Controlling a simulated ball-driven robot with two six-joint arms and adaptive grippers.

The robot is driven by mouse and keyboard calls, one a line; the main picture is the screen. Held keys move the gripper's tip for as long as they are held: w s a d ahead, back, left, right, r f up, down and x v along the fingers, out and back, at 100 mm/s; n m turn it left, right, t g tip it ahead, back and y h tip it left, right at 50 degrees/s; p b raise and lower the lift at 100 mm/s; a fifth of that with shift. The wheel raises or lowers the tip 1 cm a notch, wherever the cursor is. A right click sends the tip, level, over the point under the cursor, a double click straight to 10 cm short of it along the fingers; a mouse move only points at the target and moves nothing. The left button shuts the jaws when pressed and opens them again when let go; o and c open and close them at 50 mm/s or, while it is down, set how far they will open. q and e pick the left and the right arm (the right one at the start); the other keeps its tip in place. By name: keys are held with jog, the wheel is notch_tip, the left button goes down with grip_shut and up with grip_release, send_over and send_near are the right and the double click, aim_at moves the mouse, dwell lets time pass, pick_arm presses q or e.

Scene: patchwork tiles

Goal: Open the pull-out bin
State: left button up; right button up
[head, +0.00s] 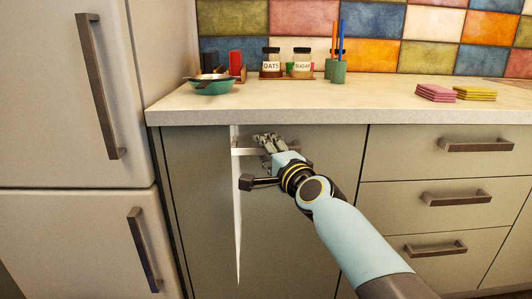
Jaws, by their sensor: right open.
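The pull-out bin (205,230) is a tall grey-green front under the counter, left of the drawers. A thin pale vertical strip (237,225) shows along it, tapering downward; I cannot tell whether this is a gap or an edge. My left gripper is not in view.
A white fridge (75,220) stands at the left. Three drawers (440,190) with dark handles are at the right. The counter (300,108) above holds a teal bowl (211,87), jars (302,60), a green cup (338,72) and folded cloths (436,93).

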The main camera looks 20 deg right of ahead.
jog(key=c, duration=0.8)
grip_shut()
jog(key=shift+s+f, duration=0.1)
